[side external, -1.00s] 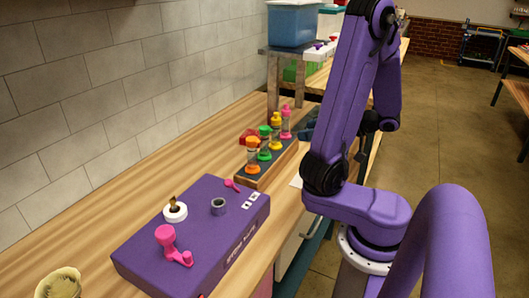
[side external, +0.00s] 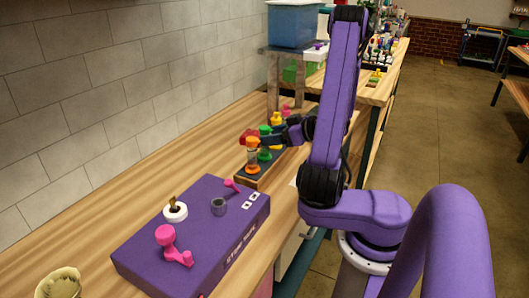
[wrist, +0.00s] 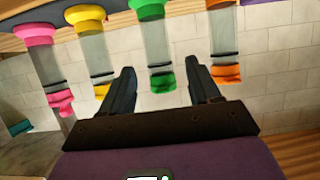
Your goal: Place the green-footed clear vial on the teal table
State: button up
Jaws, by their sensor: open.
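The green-footed clear vial (side external: 264,154) stands in a row of vials on a dark, wood-sided rack (side external: 247,183). In the wrist view, this clear vial (wrist: 155,42) with green ends hangs into the picture between my two fingers. My gripper (side external: 272,139) reaches in from the right beside the row, its fingers partly covering the green vial. In the wrist view my gripper (wrist: 162,78) is open, one finger on each side of the vial, with visible gaps. A table with a wooden top (side external: 378,88) and dark teal legs stands behind; I see no teal tabletop.
An orange-ended vial (wrist: 224,40) and a yellow-ended vial (wrist: 95,55) stand close on either side. A pink-ended vial (wrist: 48,60) is beyond the yellow one. A purple box (side external: 195,240) with small parts is nearer the camera. A blue bin (side external: 292,25) sits on a raised stand.

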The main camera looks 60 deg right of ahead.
jog(key=shift+x, duration=2.65)
jog(key=shift+r, duration=0.15)
jog(key=c, duration=1)
grip_shut()
jog(key=shift+r, duration=0.15)
